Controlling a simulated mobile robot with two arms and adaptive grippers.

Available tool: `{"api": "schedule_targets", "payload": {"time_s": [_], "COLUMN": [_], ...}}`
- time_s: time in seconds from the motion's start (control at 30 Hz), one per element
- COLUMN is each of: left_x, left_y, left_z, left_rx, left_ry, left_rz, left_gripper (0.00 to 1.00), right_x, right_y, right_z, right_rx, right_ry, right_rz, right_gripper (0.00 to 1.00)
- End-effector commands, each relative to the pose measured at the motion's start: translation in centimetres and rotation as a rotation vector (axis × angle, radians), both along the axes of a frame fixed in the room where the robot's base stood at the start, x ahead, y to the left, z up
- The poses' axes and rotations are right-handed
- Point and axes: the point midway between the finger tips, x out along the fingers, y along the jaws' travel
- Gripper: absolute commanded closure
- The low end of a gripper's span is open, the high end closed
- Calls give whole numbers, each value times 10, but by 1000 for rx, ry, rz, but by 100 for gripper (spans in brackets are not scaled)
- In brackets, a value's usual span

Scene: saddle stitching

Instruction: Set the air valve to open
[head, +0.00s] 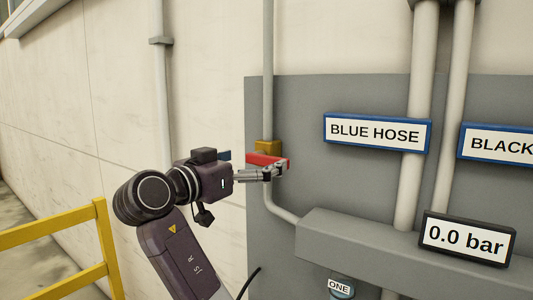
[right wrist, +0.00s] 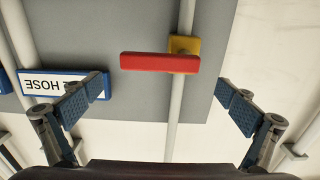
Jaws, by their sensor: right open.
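The air valve has a yellow body (head: 268,147) on a thin grey vertical pipe, with a red lever (head: 262,159) lying across the pipe. In the right wrist view the red lever (right wrist: 160,63) sits crosswise to the pipe, and the yellow body (right wrist: 184,45) shows behind its right end. My right gripper (head: 280,171) is open just in front of and slightly below the lever. In the right wrist view its fingers (right wrist: 160,104) are spread wide, with the lever ahead between them and nothing held. My left gripper is not in view.
A grey panel (head: 340,190) carries the BLUE HOSE sign (head: 377,133), a second sign reading BLACK (head: 498,144) and thicker pipes. A display (head: 466,239) reads 0.0 bar. A grey ledge (head: 350,237) juts out below right. A yellow railing (head: 55,231) stands at left.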

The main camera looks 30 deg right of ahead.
Motion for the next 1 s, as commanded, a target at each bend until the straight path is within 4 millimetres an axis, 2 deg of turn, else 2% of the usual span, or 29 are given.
{"api": "schedule_targets", "payload": {"time_s": [0.03,0.1,0.3,0.63,1.0], "left_x": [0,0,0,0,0], "left_y": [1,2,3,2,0], "left_z": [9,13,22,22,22], "left_rx": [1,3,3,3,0], "left_ry": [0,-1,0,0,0], "left_rz": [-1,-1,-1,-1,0], "left_gripper": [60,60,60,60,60], "right_x": [3,7,16,18,18], "right_y": [-10,-20,-40,-44,-44], "right_z": [4,4,1,-1,-1], "right_rx": [-2,-2,-1,0,0], "right_ry": [4,2,2,2,2], "right_rz": [-5,-3,-1,1,0], "right_gripper": [0,0,0,0,40]}}
